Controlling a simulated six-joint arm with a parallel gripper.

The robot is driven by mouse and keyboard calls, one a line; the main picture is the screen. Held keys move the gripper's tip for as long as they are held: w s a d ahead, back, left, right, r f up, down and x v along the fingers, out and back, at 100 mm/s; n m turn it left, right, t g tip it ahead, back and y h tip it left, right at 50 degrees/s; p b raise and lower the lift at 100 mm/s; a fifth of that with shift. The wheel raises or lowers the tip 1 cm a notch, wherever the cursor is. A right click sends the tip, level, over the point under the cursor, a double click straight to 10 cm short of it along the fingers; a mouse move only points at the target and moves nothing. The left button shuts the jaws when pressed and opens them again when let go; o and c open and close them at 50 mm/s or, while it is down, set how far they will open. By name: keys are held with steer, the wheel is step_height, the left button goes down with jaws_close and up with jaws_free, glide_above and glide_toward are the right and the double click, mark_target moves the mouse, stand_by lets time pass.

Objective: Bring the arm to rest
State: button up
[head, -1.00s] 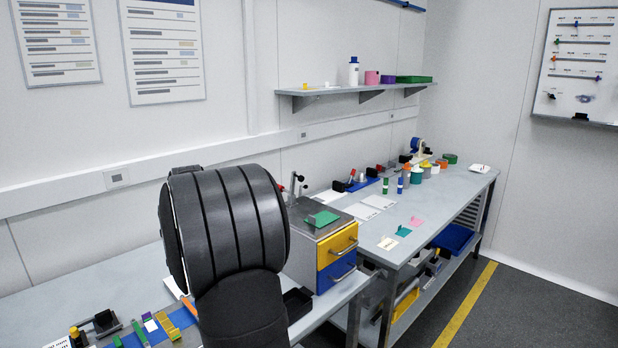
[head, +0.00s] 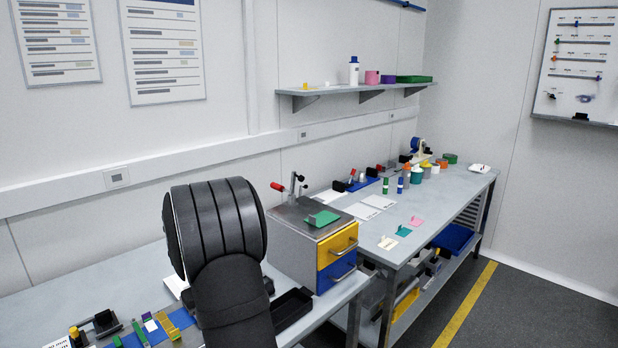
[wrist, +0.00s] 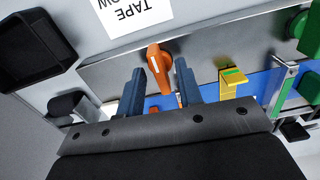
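My gripper (wrist: 159,66) shows in the wrist view with its two blue-grey fingers apart. An orange knob-like part (wrist: 159,62) appears between the fingertips, over a grey metal strip; there are gaps on both sides of it, and I see no grip on it. In the head view my own dark arm link stands at the lower middle, and my gripper is hidden there.
The wrist view shows a black tray (wrist: 30,45), a "TAPE" label (wrist: 132,12), a yellow part (wrist: 233,82) and green parts at right. In the head view, a drawer box (head: 290,252) with a red-handled clamp stands right of my arm, beside a black bin (head: 291,309).

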steer(key=m, duration=0.4)
steer(key=shift+r+m, duration=0.15)
steer(key=shift+m, duration=0.25)
steer(key=m, duration=0.4)
steer(key=shift+m, duration=0.3)
steer(key=n, duration=0.5)
steer(key=shift+n, duration=2.2)
